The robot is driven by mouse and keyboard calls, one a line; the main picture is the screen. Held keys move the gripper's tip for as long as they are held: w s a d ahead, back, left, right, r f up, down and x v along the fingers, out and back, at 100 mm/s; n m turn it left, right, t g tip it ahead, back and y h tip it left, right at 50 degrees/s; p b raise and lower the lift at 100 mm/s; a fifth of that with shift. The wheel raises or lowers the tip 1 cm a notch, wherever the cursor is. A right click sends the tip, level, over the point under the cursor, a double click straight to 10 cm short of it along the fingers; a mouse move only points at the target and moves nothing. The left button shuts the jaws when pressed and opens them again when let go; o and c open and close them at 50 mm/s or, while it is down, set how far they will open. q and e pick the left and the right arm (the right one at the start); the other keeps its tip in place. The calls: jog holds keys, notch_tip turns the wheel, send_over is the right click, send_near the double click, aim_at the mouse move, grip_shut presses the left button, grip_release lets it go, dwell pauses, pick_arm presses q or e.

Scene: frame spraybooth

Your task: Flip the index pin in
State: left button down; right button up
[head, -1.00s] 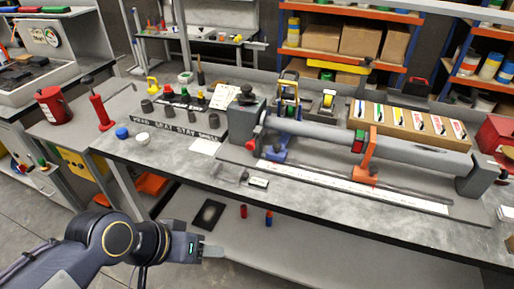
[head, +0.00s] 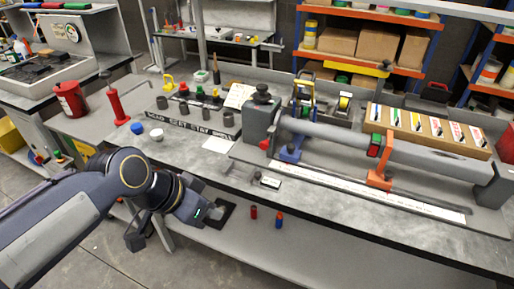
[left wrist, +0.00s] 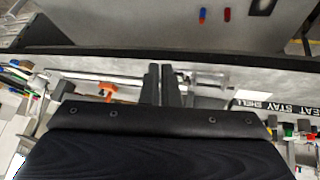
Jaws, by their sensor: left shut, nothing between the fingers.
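A long grey tube fixture (head: 330,133) with a grey end block (head: 262,122) lies along the bench. A red knob (head: 264,145) sits on the front of that block; I cannot tell whether it is the index pin. A small dark knob (head: 257,176) and a small label plate (head: 270,182) are at the bench front, below the block. My left gripper (head: 218,213) is in front of the bench's front edge, short of the fixture. In the left wrist view its fingers (left wrist: 161,85) are together and empty. My right gripper is not in view.
A white scale strip (head: 370,190) runs along the front. Blue (head: 137,128) and white (head: 156,134) caps stand at left. Red (head: 253,212) and blue (head: 279,220) items lie on the lower shelf.

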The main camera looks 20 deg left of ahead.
aim_at(265, 144)
pick_arm(q)
jog(key=w+a+r+m+b, duration=0.1)
jog(key=w+a+r+m, duration=0.1)
jog(key=w+m, duration=0.5)
jog(key=w+a+r+m+b, duration=0.1)
jog(key=w+a+r+m, duration=0.1)
jog(key=w+m, duration=0.5)
jog(key=shift+w+a+r+h+b, duration=0.35)
jog(key=shift+w+r, duration=0.4)
jog(key=shift+w, duration=0.6)
jog(key=shift+d, duration=0.1)
jog(key=x, duration=1)
jog(key=shift+s+d+f, duration=0.1)
jog(key=shift+s+d, duration=0.05)
jog(key=shift+s, duration=0.05)
jog(key=w+p, duration=0.1)
jog(key=w, duration=0.1)
jog(key=shift+w, duration=1.05)
